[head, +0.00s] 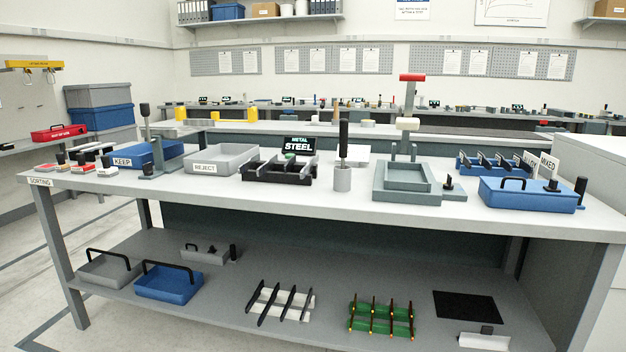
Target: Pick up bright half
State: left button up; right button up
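I cannot make out a bright half in the head view; any small piece is too small to tell. On the sorting table (330,202), a black rack (280,172) stands in front of a sign reading METAL STEEL (298,145). Left of it are a grey REJECT tray (222,158) and a blue KEEP tray (152,155). Several small red, white and black blocks (78,168) sit at the left end. A blue divided rack (493,163) and a blue handled tray (527,195) stand at the right, near a MIXED sign (548,162). Neither gripper is in view.
A grey cylinder with a black handle (343,178) and a grey square fixture (408,182) stand mid-table. The lower shelf holds a grey tray (108,270), a blue tray (168,284), a white rack (282,302) and a green rack (381,318). The table's front strip is clear.

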aim_at(308, 167)
jog(key=z, duration=1.1)
jog(key=i+j+z, duration=0.1)
jog(key=j+z, duration=1.05)
jog(key=j, duration=0.25)
jog(key=k+j+z, duration=0.15)
jog(key=j, duration=0.25)
jog(key=j+z, duration=0.15)
jog(key=j, duration=0.25)
jog(key=k, duration=0.05)
